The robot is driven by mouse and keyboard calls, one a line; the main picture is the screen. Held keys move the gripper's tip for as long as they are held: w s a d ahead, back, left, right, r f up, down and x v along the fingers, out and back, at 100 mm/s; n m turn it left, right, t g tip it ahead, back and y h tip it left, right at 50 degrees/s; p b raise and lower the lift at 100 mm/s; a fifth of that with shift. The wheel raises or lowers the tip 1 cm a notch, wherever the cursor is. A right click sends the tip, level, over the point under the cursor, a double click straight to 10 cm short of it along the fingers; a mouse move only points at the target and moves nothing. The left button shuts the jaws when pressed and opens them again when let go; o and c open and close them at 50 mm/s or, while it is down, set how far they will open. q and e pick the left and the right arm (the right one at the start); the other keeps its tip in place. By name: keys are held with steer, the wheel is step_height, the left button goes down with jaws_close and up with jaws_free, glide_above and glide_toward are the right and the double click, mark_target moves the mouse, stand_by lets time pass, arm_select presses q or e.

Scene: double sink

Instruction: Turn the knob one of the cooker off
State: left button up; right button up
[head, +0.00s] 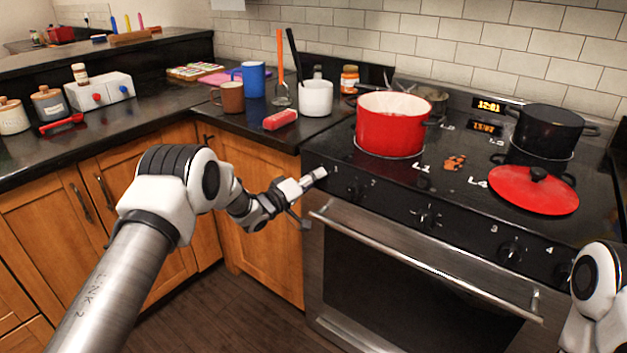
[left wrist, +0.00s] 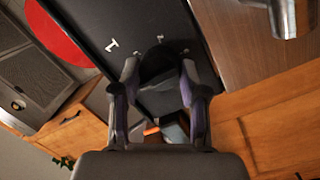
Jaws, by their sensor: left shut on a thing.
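The cooker (head: 400,200) has a black front panel with a row of dark knobs above the oven handle. Knob one (head: 355,187) is the leftmost, near the panel's left end. My left gripper (head: 318,176) reaches to that end of the panel from the left. In the left wrist view, the fingers of my left gripper (left wrist: 155,88) close around the dark rounded knob one (left wrist: 157,66), with white panel markings beside it. The knob's pointer is hidden. My right gripper is out of view; only part of my right arm shows at the right edge.
A red pot (head: 390,125), a black pot (head: 548,130) and a red lid (head: 535,190) stand on the cooktop. The oven handle (head: 420,262) juts out below the knobs. Mugs and a red sponge (head: 281,120) lie on the left counter. The floor before the cabinets is clear.

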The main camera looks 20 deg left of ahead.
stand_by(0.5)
arm_select(q)
steer(key=o, duration=1.1)
steer(key=shift+o, duration=0.2)
steer(key=v, duration=1.2)
